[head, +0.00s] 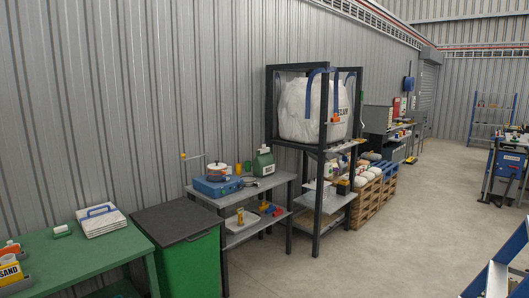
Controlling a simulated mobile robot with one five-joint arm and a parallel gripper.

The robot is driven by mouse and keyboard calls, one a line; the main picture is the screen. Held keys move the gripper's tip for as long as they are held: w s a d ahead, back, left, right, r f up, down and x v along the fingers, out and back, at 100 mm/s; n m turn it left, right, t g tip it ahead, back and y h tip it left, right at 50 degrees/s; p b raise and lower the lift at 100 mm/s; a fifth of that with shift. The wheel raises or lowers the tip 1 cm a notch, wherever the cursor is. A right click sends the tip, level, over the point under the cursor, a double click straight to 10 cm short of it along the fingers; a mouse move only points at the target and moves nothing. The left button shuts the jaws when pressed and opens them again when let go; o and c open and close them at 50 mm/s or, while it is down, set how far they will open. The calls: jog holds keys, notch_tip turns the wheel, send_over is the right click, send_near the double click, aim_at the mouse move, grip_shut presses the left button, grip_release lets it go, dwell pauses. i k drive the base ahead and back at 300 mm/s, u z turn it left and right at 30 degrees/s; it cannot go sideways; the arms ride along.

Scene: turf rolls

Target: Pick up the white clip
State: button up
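I cannot make out a white clip for certain in the head view. A small green and white item (61,231) lies on the green table (100,252) at the lower left, but it is too small to identify. A stack of white sheets or a white tray with a blue handle (101,220) lies to its right. My gripper is not in view.
A green bin with a dark lid (188,265) stands beside the table. A grey shelf unit (240,194) holds a blue case (218,186) and other items. A black frame holds a large white bag (312,108). Pallets (375,200) stand behind. The concrete floor at right is largely open.

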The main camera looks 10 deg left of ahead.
aim_at(263, 150)
jog(key=u, duration=0.25)
jog(key=i, duration=4.85)
jog(key=z, duration=1.1)
jog(key=i, duration=0.6)
jog(key=u, duration=3.85)
